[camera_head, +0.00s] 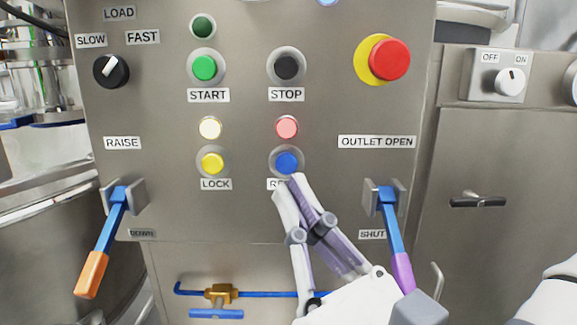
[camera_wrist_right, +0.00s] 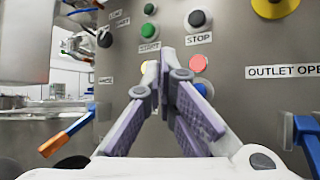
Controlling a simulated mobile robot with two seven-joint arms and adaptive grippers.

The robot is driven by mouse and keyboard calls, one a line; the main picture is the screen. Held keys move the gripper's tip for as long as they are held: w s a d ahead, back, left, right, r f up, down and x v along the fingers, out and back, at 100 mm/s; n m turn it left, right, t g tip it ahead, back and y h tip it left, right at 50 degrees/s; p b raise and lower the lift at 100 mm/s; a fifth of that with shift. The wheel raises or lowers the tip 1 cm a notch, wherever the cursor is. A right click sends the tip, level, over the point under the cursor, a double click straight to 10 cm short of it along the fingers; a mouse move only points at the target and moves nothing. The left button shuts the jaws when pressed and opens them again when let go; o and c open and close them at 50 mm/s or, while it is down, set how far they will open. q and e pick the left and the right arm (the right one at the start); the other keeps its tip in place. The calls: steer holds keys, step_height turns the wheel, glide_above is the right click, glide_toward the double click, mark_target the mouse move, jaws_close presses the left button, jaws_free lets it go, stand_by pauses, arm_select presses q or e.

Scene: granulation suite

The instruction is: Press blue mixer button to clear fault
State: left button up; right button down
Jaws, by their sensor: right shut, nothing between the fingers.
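The blue button (camera_head: 287,162) sits on the steel mixer panel (camera_head: 248,120), below a pinkish-red lamp (camera_head: 287,127). Its label is mostly covered by my fingertips. My right gripper (camera_head: 289,182) is shut and empty, its tips at the button's lower edge in the head view. I cannot tell whether they touch it. In the right wrist view the shut fingertips (camera_wrist_right: 166,52) point at the panel, and part of the blue button (camera_wrist_right: 202,88) shows to their right, under the lamp (camera_wrist_right: 198,63). My left gripper is not in view.
A yellow LOCK button (camera_head: 212,163) is left of the blue one; green START (camera_head: 204,67) and black STOP (camera_head: 286,67) are above. A red emergency knob (camera_head: 389,60) is upper right. Levers with orange (camera_head: 91,275) and purple (camera_head: 403,272) grips stick out on either side.

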mark_target(293, 171)
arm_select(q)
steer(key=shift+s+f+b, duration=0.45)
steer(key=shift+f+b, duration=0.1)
arm_select(e)
steer(key=w, duration=0.8)
steer(key=shift+w, duration=0.4)
stand_by(0.6)
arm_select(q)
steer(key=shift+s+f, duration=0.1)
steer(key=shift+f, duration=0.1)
arm_select(e)
steer(key=shift+w, duration=0.45)
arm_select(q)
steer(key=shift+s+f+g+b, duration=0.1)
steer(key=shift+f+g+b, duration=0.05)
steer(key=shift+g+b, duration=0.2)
arm_select(e)
steer(key=shift+w, duration=0.4)
steer(key=shift+s, duration=0.85)
